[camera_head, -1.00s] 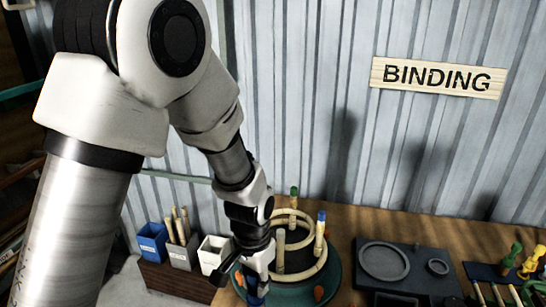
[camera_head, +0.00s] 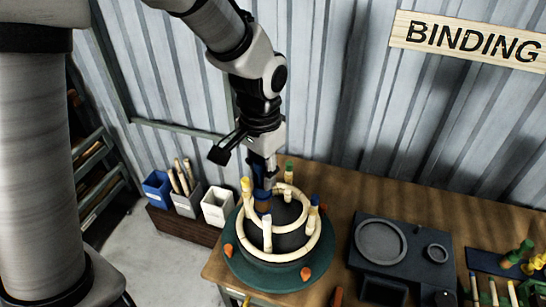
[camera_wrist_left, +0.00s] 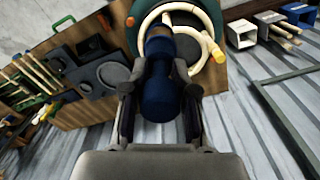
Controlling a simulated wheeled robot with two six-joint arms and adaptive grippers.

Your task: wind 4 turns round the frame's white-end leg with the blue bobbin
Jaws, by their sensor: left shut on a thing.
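The rattan frame (camera_head: 309,250), pale hoops with upright legs around a dark drum, stands on a round green base (camera_head: 243,271). Its legs have coloured ends: yellow (camera_head: 246,185), green (camera_head: 289,166) and blue (camera_head: 314,201). A pale front leg (camera_head: 267,238) looks white-ended. My left gripper (camera_head: 264,168) points down over the frame's back left, between the yellow-end and green-end legs. It is shut on the blue bobbin (camera_wrist_left: 160,82), which also shows in the head view (camera_head: 261,190). Whether any strand is wound on the white-end leg is too small to tell. My right gripper is out of view.
Blue, grey and white bins (camera_head: 218,207) stand left of the frame. A dark tray (camera_head: 415,265) with round recesses lies to the right, with several coloured-handled tools (camera_head: 515,258) beyond. The corrugated wall (camera_head: 345,90) is close behind. Orange pegs (camera_head: 306,273) ring the base.

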